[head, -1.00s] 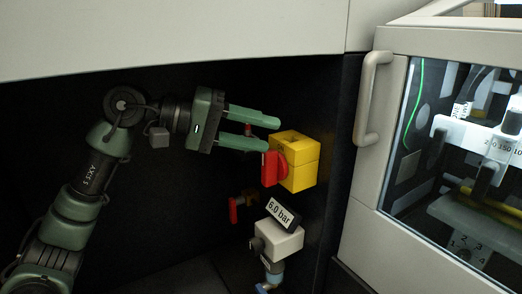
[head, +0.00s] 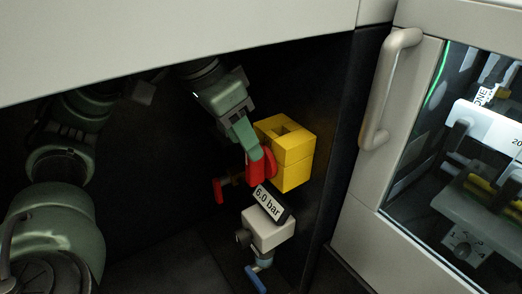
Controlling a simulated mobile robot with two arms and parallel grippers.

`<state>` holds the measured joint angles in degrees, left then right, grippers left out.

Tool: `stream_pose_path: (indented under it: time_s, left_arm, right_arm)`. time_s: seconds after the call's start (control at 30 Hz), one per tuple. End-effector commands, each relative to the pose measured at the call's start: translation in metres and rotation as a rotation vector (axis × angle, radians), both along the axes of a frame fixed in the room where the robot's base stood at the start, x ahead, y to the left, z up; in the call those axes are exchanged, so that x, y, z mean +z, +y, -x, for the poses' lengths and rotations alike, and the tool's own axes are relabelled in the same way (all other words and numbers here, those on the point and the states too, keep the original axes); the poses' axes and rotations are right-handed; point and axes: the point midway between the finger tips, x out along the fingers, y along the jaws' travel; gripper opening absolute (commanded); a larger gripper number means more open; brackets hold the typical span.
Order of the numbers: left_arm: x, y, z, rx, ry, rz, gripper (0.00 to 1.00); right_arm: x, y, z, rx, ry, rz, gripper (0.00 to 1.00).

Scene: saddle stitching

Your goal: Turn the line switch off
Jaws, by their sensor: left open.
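The line switch is a yellow box (head: 296,152) with a red handle (head: 256,172) on its left face, right of centre in the head view. My left gripper (head: 253,152) comes down from the upper left with its green fingers at the red handle. The fingers overlap the handle's upper part in the picture. Whether they touch it I cannot tell. The gripper is open; the far finger is largely hidden behind the near one. My right gripper is not in view.
Below the switch is a pale block (head: 268,232) with a "6.0 bar" display (head: 268,203) and a blue lever (head: 256,279). A smaller red lever (head: 219,190) sits to the left. A glazed door with a grey handle (head: 388,88) stands at the right. A pale panel (head: 170,40) overhangs above.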

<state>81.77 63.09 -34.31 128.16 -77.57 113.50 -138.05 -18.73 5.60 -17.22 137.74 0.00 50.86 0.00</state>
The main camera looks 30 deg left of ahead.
Motion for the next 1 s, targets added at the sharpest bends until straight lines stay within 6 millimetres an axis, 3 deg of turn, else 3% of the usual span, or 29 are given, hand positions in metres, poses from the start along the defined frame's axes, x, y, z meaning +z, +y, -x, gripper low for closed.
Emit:
stream_pose_path:
  time_s: [0.1, 0.3, 0.67, 0.7, 0.83, 0.87, 1.0]
  left_arm:
    - [-0.025, -0.003, -0.007, -0.001, 0.003, 0.001, 0.44]
    - [-0.047, -0.008, -0.017, -0.002, 0.001, 0.003, 0.44]
    - [-0.052, -0.009, -0.020, 0.000, -0.001, 0.004, 0.44]
    - [-0.052, -0.009, -0.020, 0.000, -0.001, 0.004, 0.41]
    - [-0.052, -0.009, -0.020, -0.001, 0.000, 0.005, 0.05]
    - [-0.052, -0.009, -0.020, -0.001, 0.000, 0.005, 0.00]
    - [-0.052, -0.009, -0.020, 0.000, 0.000, 0.005, 0.00]
  right_arm:
    - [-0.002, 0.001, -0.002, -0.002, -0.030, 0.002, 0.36]
    - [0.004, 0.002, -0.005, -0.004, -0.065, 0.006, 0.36]
    - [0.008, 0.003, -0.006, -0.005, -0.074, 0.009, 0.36]
    - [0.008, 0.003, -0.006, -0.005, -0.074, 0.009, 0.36]
    - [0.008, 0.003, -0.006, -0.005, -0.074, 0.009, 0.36]
    - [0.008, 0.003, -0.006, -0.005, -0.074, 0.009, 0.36]
    - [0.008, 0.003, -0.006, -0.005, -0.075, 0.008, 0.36]
